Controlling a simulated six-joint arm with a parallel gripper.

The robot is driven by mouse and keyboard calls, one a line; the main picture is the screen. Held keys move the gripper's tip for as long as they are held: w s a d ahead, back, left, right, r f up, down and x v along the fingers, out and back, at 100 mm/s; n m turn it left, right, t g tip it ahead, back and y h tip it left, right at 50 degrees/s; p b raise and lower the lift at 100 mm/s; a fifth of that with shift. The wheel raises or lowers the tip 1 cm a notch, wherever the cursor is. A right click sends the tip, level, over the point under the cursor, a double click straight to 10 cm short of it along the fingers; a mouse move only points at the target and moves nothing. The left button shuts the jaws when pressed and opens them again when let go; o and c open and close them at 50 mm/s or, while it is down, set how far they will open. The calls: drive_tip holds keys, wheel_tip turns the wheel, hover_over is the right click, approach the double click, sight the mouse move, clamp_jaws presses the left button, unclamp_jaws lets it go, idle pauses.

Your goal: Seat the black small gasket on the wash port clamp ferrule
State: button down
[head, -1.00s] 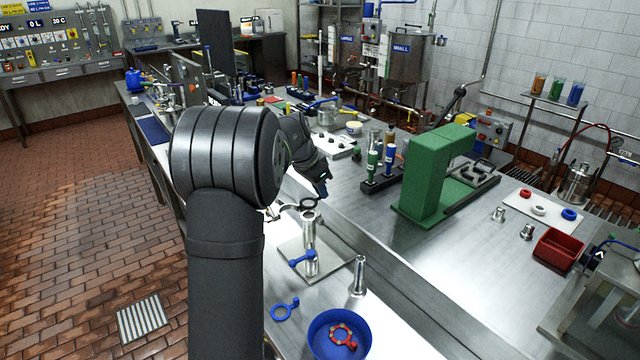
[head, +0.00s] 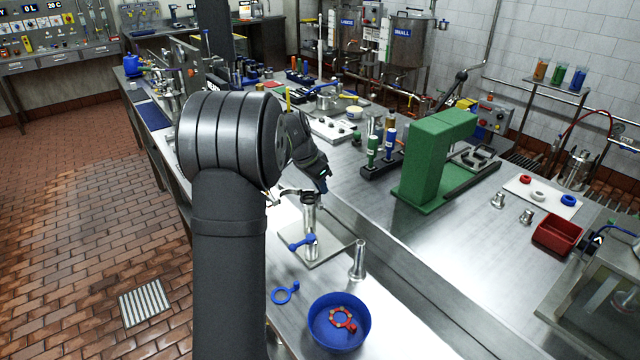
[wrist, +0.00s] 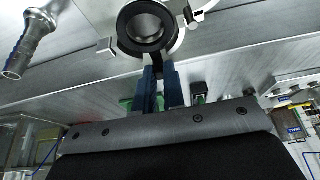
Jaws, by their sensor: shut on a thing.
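My gripper (head: 322,186) is over the steel plate on the bench, at the top of an upright metal port (head: 310,216). In the wrist view its two blue fingers (wrist: 159,82) are shut on the tab of the black small gasket (wrist: 147,51). The gasket's ring lies over the round mouth of the metal ferrule (wrist: 180,42), and the bore shows through it, roughly centred. I cannot tell whether the ring touches the rim. A blue clamp (head: 300,243) is around the port lower down.
A loose steel fitting (head: 358,261) stands right of the plate (head: 332,251). A blue ring with a tab (head: 284,293) and a blue bowl (head: 339,347) holding a red ring piece (head: 343,319) are in front. A green block stand (head: 428,165) rises to the right.

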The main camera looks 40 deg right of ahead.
idle(0.3)
drive_tip(key=c, duration=1.4)
unclamp_jaws()
drive_tip(key=shift+c, duration=0.2)
drive_tip(key=shift+r, duration=0.1)
drive_tip(key=v, duration=1.7)
drive_tip(key=shift+r, duration=0.15)
drive_tip(key=x, duration=1.7)
drive_tip(key=shift+f, duration=0.3)
drive_tip(key=shift+r, duration=0.25)
drive_tip(key=shift+a, duration=0.1)
